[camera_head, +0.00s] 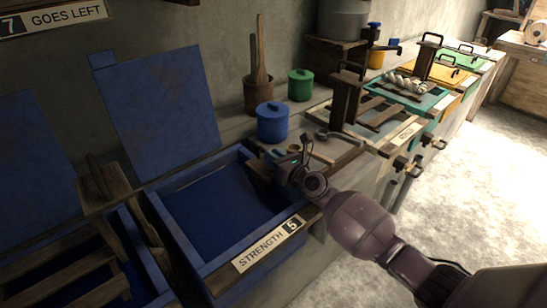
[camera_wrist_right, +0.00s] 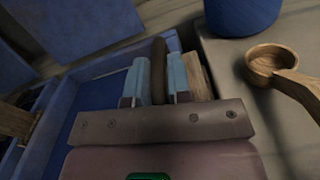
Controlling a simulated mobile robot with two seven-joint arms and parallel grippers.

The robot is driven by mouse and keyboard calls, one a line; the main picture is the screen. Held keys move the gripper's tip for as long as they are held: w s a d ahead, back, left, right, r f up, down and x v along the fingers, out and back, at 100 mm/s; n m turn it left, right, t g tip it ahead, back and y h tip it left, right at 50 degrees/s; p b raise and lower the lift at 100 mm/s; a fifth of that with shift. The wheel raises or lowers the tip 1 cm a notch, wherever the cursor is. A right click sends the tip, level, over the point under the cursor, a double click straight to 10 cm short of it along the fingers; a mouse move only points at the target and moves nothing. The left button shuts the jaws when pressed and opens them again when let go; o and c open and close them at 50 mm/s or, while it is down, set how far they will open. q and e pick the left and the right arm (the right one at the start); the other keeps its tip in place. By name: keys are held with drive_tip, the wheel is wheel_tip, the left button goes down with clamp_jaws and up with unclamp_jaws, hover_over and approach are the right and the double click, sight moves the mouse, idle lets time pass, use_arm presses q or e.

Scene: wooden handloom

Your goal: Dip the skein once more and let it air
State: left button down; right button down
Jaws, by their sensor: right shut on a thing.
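My right gripper (camera_head: 276,168) is over the right inner edge of the open blue vat (camera_head: 222,263) marked "STRENGTH 5". In the right wrist view the gripper (camera_wrist_right: 161,80) is shut on a dark brown bar-like handle (camera_wrist_right: 159,62). Dark blue liquid (camera_head: 215,205) fills the vat. A brown wooden piece (camera_head: 258,176) shows beside the gripper at the vat's edge. No skein shows in the grip; what hangs below the handle is hidden. A pale twisted skein (camera_head: 408,84) lies on a teal-framed vat farther right. My left gripper is not in view.
A blue lidded pot (camera_head: 272,124), a green pot (camera_head: 300,86) and a pot of wooden sticks (camera_head: 258,95) stand behind. A wooden ladle (camera_wrist_right: 272,62) lies right of the gripper. A raised blue lid (camera_head: 160,115) leans on the wall. A wooden rack (camera_head: 60,265) is at left.

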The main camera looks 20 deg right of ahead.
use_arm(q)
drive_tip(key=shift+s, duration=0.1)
use_arm(e)
drive_tip(key=shift+a, duration=0.1)
